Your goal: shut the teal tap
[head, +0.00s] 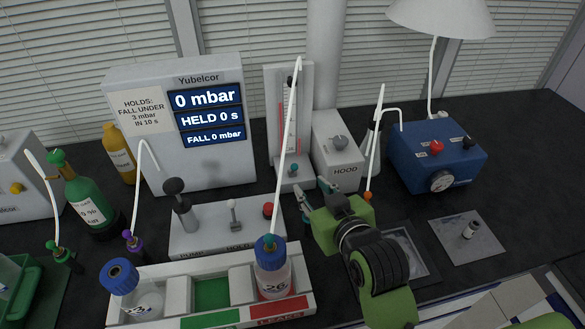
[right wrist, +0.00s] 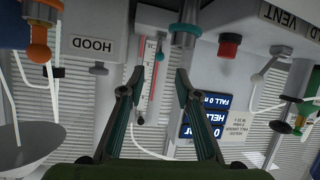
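A small teal tap (head: 293,170) sits low on the front of the upright white gauge (head: 304,110) with the red scale. It also shows in the right wrist view (right wrist: 160,56), seen upside down, just beyond and between my fingertips. Which way its handle is turned is too small to tell. My right gripper (head: 311,188) is open and empty, in front of the gauge and a little right of the tap, apart from it. Its two spread fingers show in the right wrist view (right wrist: 160,76). My left gripper is not in view.
A bottle (head: 272,277) with a blue cap and teal fitting stands in the white rack, near my right gripper; a white hose rises from it. The HOOD box (head: 338,150) is right of the gauge. A display (head: 208,97) reads 0 mbar. A blue box (head: 437,158) stands farther right.

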